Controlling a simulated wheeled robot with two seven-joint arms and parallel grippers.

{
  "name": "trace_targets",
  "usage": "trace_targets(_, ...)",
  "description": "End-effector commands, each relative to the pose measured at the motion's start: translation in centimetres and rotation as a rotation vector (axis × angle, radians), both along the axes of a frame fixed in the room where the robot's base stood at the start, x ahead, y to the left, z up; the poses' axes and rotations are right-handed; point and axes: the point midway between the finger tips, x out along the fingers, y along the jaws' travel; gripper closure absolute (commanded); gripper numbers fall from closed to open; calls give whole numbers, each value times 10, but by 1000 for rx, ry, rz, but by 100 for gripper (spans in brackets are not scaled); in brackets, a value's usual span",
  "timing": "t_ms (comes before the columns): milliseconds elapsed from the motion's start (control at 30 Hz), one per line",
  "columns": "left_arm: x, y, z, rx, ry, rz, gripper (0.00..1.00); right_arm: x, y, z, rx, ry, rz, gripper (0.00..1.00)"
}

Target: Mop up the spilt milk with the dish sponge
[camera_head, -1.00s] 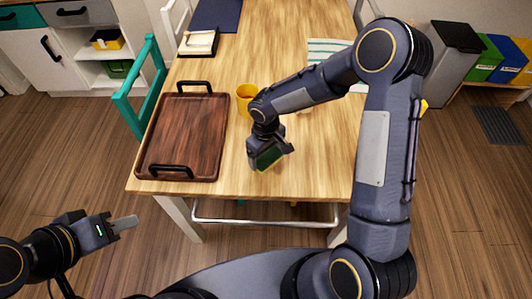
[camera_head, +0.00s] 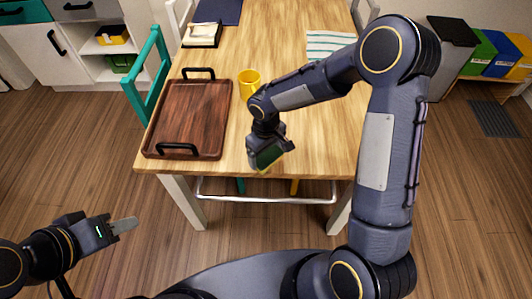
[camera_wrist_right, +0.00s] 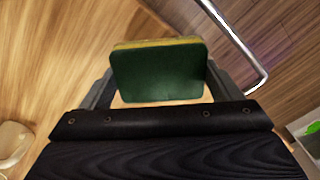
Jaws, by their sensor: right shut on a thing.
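The dish sponge (camera_head: 268,156), dark green with a yellow layer, is held in my right gripper (camera_head: 270,148) at the table's front edge. In the right wrist view the sponge (camera_wrist_right: 158,74) sits between the two fingers, its green face toward the camera. I cannot tell whether it touches the table. No milk puddle can be made out clearly in the head view; my right arm covers part of the tabletop. My left gripper (camera_head: 124,226) is off to the left, in front of the table and away from it; its finger gap cannot be seen.
A dark wooden tray (camera_head: 190,116) with black handles lies on the table's left side. A yellow mug (camera_head: 249,84) stands right of it. A striped cloth (camera_head: 328,45) lies further back. A teal chair (camera_head: 147,72) is at the left. The table's front right is clear.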

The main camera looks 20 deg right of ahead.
Motion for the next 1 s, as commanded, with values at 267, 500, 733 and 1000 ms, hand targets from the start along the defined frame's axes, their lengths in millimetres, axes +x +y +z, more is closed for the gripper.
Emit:
trace_targets(267,0,0,21,0,0,0,64,2,-1,33,1,-5,-4,43)
trace_targets(500,0,0,35,0,0,0,64,2,-1,54,0,-4,-5,43)
trace_targets(733,0,0,42,0,0,0,64,2,-2,66,0,-4,-6,43)
trace_targets(1000,0,0,42,0,1,0,64,2,-2,66,0,-4,-6,43)
